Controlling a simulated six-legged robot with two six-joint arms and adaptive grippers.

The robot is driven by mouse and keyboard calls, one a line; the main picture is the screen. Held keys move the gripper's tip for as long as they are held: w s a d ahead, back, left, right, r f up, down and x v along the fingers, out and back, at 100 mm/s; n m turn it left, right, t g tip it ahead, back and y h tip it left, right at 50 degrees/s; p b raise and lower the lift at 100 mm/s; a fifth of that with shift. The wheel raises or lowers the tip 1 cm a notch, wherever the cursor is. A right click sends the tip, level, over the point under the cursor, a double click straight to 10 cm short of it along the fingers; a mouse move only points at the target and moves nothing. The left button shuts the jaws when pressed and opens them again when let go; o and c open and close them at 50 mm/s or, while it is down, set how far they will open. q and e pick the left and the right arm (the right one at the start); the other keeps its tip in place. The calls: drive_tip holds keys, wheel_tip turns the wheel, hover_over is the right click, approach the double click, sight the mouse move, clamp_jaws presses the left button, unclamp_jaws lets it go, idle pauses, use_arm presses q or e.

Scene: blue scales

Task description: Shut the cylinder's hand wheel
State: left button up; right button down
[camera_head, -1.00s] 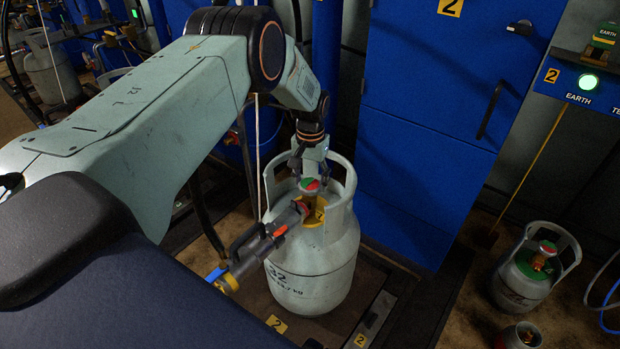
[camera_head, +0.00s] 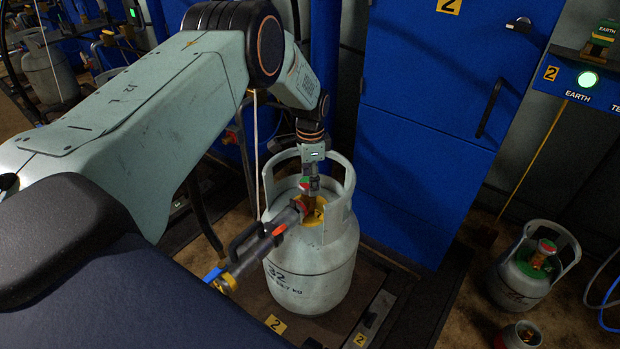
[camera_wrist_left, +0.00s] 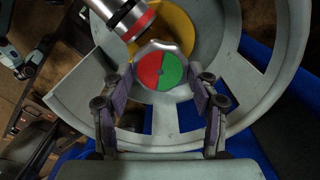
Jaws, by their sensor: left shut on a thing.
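The grey gas cylinder (camera_head: 312,270), marked 32, stands upright under my left arm. Its hand wheel, with a red and green top, is partly hidden by the gripper in the head view and shows clearly in the left wrist view (camera_wrist_left: 161,71). My left gripper (camera_head: 310,188) points down inside the cylinder's collar (camera_head: 342,176). Its fingers (camera_wrist_left: 161,82) are on either side of the wheel and shut on it. A dark filling connector (camera_head: 258,248) with a red and orange end is at the valve beside the wheel. My right gripper is out of view.
The collar surrounds the gripper closely. A blue cabinet (camera_head: 430,130) stands behind the cylinder. A smaller cylinder (camera_head: 520,285) with a red and green top stands at the right, near another small item (camera_head: 518,337). A thin white line (camera_head: 257,150) hangs left of the gripper.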

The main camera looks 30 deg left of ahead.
use_arm(q)
drive_tip(key=m, duration=0.3)
drive_tip(key=shift+m, duration=0.4)
drive_tip(key=shift+d+m, duration=0.1)
drive_tip(key=shift+m, duration=1.7)
drive_tip(key=o, duration=1.2)
drive_tip(key=shift+s, duration=0.1)
drive_tip(key=shift+c, duration=0.2)
wheel_tip(320, 180, up, 12)
